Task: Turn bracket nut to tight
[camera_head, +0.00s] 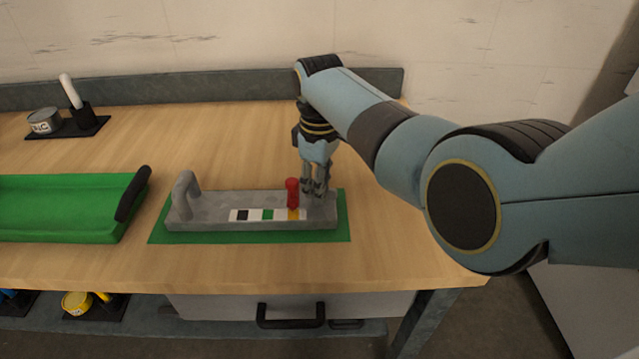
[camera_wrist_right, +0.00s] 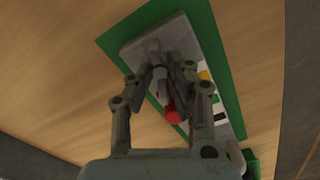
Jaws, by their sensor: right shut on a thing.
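A long grey bracket block (camera_head: 212,208) lies on a green mat (camera_head: 160,236), with an upright grey loop at its left end. A red pointer or lever (camera_head: 292,188) stands near the block's right end, by the yellow field of a strip with black, white, green and yellow fields (camera_head: 267,214). My right gripper (camera_head: 316,192) points down just right of the red part. In the right wrist view its fingers (camera_wrist_right: 162,72) are closed around the small grey bracket nut (camera_wrist_right: 158,71), mostly hidden between them. The red part (camera_wrist_right: 171,114) shows beside the fingers. My left gripper is not in view.
A green tray (camera_head: 60,180) with a black handle (camera_head: 132,194) lies left of the mat. A can (camera_head: 44,121) and a white-handled tool (camera_head: 70,90) stand on a dark pad at the back left. The wooden top (camera_head: 235,135) is clear behind the block.

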